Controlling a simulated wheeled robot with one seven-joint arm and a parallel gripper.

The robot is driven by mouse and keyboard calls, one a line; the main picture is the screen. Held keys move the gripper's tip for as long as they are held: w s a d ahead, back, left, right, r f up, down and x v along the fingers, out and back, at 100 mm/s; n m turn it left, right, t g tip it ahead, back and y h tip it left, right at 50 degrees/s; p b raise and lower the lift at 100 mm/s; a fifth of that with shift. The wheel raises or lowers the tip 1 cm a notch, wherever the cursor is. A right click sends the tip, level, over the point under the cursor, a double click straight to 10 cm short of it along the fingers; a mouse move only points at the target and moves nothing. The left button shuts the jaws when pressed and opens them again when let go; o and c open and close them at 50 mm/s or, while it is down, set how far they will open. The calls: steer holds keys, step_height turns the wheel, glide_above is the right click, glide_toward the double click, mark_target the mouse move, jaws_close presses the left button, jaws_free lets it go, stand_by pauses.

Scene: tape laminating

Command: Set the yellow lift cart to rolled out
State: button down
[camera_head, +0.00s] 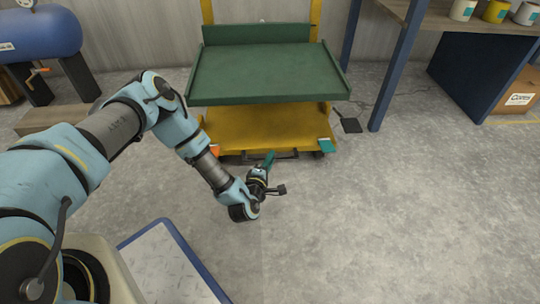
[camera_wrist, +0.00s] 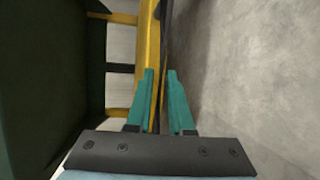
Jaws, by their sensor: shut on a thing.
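The yellow lift cart (camera_head: 245,128) stands in the upper middle of the head view, with a green tray-like platform (camera_head: 265,76) raised above its yellow base. My gripper (camera_head: 269,158) is low, at the front edge of the base, with its teal fingers pointing toward the cart. In the wrist view, the fingers (camera_wrist: 160,78) are close together beside the cart's yellow edge (camera_wrist: 146,42), shut on a narrow part of the cart at its front. The exact gripped part is largely hidden by the fingers.
Grey floor (camera_head: 400,215) is clear in front and to the right. A workbench with blue legs (camera_head: 390,82) stands right of the cart. A blue tank (camera_head: 40,35) is at upper left. A blue-rimmed panel (camera_head: 170,262) lies at the lower left.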

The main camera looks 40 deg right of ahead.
steer(key=shift+s+f, duration=0.15)
steer(key=shift+s, duration=0.15)
steer(key=c, duration=1.1)
jaws_free()
steer(key=shift+d, duration=0.1)
steer(key=o, duration=0.3)
steer(key=shift+w, duration=0.15)
steer(key=p+v, duration=0.4)
steer(key=v, duration=0.7)
steer(key=shift+w, duration=0.1)
